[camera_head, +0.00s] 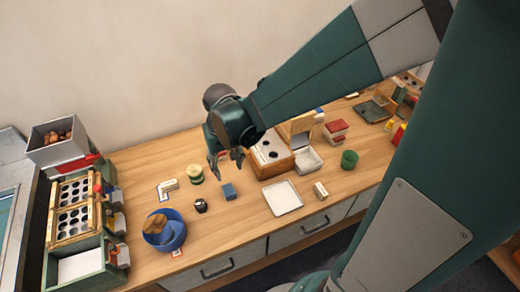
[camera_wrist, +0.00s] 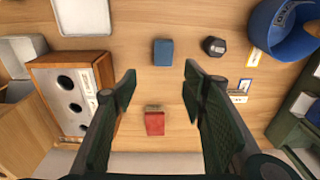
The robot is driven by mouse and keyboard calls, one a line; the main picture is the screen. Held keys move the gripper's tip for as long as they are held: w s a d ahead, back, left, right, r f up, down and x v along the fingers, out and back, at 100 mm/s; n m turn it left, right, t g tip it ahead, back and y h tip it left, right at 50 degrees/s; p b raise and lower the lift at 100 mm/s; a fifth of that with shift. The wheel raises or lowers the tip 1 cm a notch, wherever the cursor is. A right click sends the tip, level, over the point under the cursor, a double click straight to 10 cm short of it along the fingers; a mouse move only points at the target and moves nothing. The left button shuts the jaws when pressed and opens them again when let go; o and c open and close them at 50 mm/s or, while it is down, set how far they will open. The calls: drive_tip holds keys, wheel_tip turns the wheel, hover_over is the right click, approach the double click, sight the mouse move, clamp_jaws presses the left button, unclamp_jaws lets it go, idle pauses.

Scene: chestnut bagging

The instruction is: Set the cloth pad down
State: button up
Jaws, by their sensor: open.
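A small blue block-like pad (camera_head: 229,191), which looks like the cloth pad, rests on the wooden table. It also shows in the wrist view (camera_wrist: 163,52), flat on the wood and apart from my fingers. My gripper (camera_head: 226,166) is over the table behind the pad. In the wrist view my gripper (camera_wrist: 159,80) has its two fingers spread wide with nothing held between them. A small red block (camera_wrist: 154,121) with a tan end shows on the table between the fingers, lower in that view.
A blue bowl (camera_head: 178,236) with brown and blue things stands front left. A dark jar (camera_head: 201,206) and a pale green can (camera_head: 196,174) stand near the pad. A wooden box with holes (camera_head: 285,163), a white tray (camera_head: 291,207) and a green cup (camera_head: 349,159) are to the right.

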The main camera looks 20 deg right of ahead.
drive_tip(key=s+d+r+t, duration=0.3)
drive_tip(key=s+d+r, duration=0.1)
drive_tip(key=r, duration=0.4)
drive_tip(key=s+d+r+t, duration=0.3)
drive_tip(key=s+d+r, duration=0.1)
drive_tip(key=s+r, duration=0.3)
drive_tip(key=shift+s+r, duration=0.3)
drive_tip(key=shift+r, duration=0.95)
